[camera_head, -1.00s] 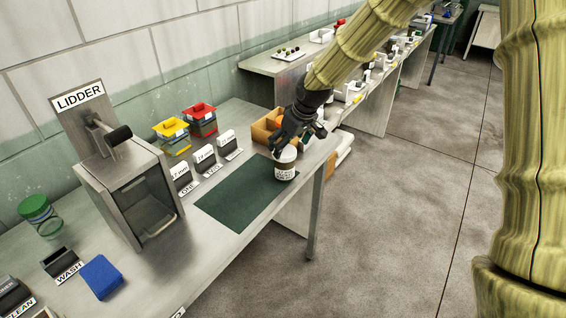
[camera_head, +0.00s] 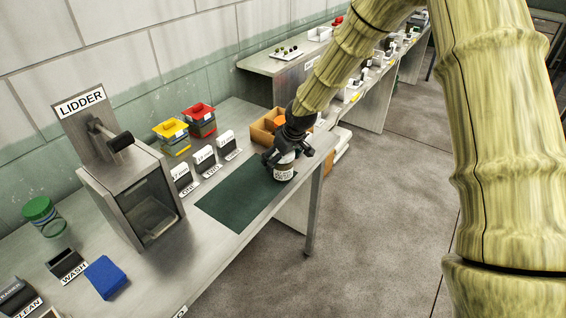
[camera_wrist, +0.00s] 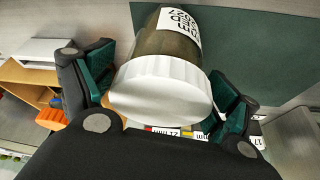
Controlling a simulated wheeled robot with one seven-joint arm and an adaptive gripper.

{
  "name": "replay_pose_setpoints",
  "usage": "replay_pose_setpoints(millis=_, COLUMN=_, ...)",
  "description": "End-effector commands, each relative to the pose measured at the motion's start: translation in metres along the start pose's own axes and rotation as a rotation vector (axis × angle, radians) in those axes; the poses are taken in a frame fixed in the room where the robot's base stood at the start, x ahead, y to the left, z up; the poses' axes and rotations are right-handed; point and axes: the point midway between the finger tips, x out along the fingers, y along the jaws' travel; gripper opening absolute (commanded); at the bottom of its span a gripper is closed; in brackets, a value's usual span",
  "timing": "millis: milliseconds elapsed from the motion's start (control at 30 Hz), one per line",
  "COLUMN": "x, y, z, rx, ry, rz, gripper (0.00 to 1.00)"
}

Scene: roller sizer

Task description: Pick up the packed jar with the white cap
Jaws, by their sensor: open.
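The packed jar (camera_head: 284,171) stands upright on the far right corner of the dark green mat (camera_head: 236,200). It has a dark body with a printed label. In the wrist view its ribbed white cap (camera_wrist: 165,88) faces the camera. My gripper (camera_head: 284,157) is over the top of the jar and hides the cap in the head view. In the wrist view my open gripper (camera_wrist: 163,88) has one finger on each side of the cap. A small gap shows on the left; I cannot tell whether the right finger touches.
Three labelled card holders (camera_head: 205,160) stand left of the jar behind the mat. A wooden box (camera_head: 264,128) with an orange item is behind the gripper. The LIDDER machine (camera_head: 135,190) stands left. The table's right edge is close to the jar.

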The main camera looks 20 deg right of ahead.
Motion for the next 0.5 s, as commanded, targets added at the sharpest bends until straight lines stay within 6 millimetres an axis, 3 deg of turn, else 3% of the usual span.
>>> replay_pose_setpoints(millis=400, x=0.0077, y=-0.0002, z=-0.0003, rx=-0.001, ry=0.0, rz=0.0, gripper=0.88)
replay_pose_setpoints(millis=500, x=0.0076, y=-0.0002, z=-0.0003, rx=-0.001, ry=0.0, rz=0.0, gripper=0.7)
